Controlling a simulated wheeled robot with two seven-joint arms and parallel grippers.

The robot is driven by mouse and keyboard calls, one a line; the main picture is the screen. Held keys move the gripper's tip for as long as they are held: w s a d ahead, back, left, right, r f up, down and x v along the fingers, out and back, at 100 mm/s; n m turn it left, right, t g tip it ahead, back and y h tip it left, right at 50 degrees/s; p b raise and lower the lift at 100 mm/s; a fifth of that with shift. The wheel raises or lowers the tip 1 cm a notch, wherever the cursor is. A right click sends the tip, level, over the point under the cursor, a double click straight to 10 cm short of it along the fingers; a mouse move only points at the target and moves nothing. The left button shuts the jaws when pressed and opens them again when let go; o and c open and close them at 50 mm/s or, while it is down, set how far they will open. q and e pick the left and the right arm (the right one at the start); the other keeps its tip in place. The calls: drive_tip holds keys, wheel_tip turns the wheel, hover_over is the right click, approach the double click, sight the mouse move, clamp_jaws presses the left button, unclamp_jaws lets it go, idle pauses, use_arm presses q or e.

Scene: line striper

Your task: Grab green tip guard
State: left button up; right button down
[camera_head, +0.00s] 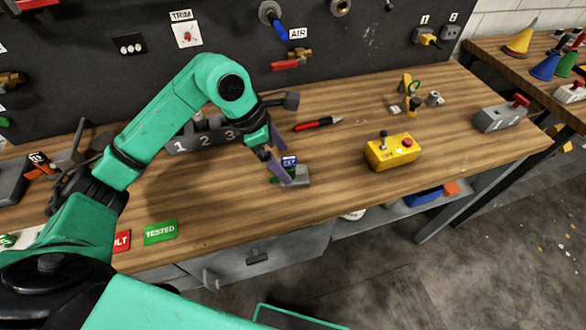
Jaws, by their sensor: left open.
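A small green piece (280,180), which may be the tip guard, sits low at a grey block (299,177) on the workbench, with a small blue label standing behind it. My left gripper (281,166) is open and points down at this spot from above, its fingers close around or just in front of the green piece. The fingers partly hide it, and I cannot tell whether they touch it. A green cone (567,65) also stands on the side table at the far right. My right gripper is not in view.
The wooden workbench (350,180) also holds a yellow control box (392,153), a red-and-black pen-like tool (318,124), a numbered grey block (200,137) and a green TESTED card (160,232). Bare wood lies between the grey block and the yellow box.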

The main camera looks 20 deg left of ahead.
use_arm(q)
drive_tip(key=x, duration=0.1)
drive_tip(key=p+x, duration=0.1)
drive_tip(key=x, duration=0.2)
drive_tip(key=shift+s+f+p, duration=0.2)
drive_tip(key=shift+s+p, duration=0.1)
drive_tip(key=shift+p, duration=0.05)
drive_tip(key=shift+f, duration=0.15)
drive_tip(key=shift+w+f, duration=0.1)
drive_tip(key=shift+c, duration=0.9)
clamp_jaws()
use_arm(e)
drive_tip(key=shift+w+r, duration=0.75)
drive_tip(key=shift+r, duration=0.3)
